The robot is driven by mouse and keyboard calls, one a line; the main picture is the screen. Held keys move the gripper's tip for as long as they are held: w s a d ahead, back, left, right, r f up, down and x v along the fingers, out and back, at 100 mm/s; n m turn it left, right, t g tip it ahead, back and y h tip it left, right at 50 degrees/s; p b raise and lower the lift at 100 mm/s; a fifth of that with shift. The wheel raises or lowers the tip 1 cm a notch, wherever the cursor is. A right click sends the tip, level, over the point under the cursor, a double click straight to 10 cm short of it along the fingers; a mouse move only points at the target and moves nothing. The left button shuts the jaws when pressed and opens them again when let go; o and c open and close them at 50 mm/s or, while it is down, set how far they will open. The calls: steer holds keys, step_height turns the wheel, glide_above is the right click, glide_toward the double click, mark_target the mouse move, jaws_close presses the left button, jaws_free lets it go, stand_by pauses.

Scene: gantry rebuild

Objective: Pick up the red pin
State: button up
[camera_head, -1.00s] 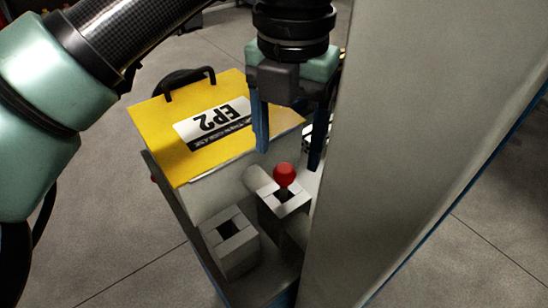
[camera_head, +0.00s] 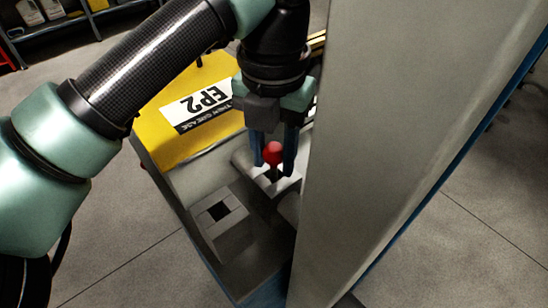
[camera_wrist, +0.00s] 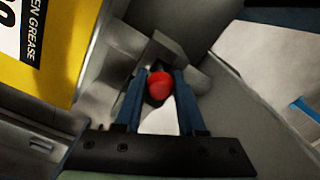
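The red pin (camera_head: 273,153) has a round red head and stands in a light block's square socket (camera_head: 283,185). Its head also shows in the wrist view (camera_wrist: 159,86); its lower part is mostly hidden. My gripper (camera_head: 273,158) points down over the block, with one blue finger on each side of the red head. In the wrist view, the fingertips (camera_wrist: 160,80) close in on the head from left and right, with hardly any gap. The pin looks upright and still in the socket. A second block (camera_head: 219,212) with an empty dark square hole stands at the left front.
A tall grey panel (camera_head: 395,130) rises close to the right of my gripper. A yellow box top (camera_head: 170,140) labelled EP2 lies behind and to the left. The grey floor (camera_head: 110,250) is open at the left. Shelving (camera_head: 75,27) stands at the far back left.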

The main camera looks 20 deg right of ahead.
jaws_close()
